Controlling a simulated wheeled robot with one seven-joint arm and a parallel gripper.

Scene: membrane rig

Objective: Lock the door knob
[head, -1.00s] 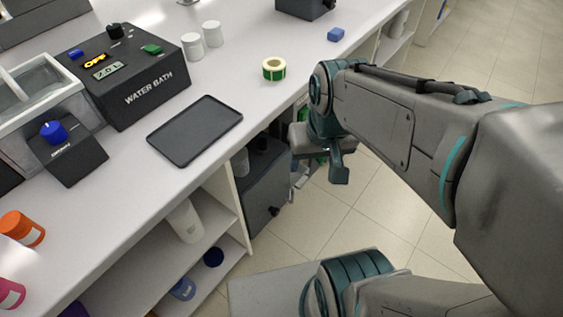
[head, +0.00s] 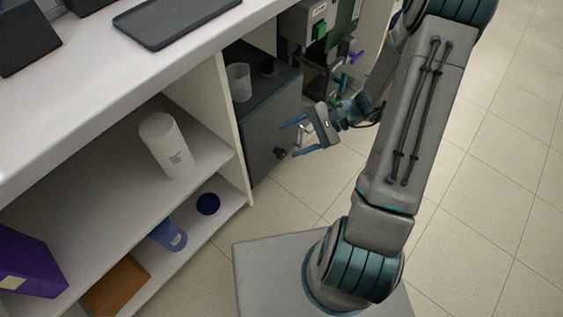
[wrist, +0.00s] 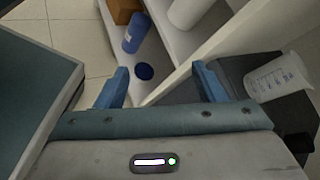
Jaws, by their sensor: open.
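A dark grey cabinet (head: 262,125) stands under the bench, with a small black door knob (head: 279,153) on its front. My gripper (head: 288,140) is open and empty, with blue fingers spread in front of the cabinet door. The lower finger is close to the knob in the head view; I cannot tell whether they touch. In the wrist view my gripper (wrist: 160,76) has nothing between its fingers, and the dark cabinet top (wrist: 240,72) is to the right. I cannot make out the door knob in the wrist view.
A clear beaker (head: 238,82) stands on the cabinet. Open shelves (head: 115,170) to the left hold a white bottle (head: 167,144), a blue bottle (head: 168,233) and a blue lid (head: 208,204). A black tray (head: 176,18) lies on the bench. Tiled floor is free to the right.

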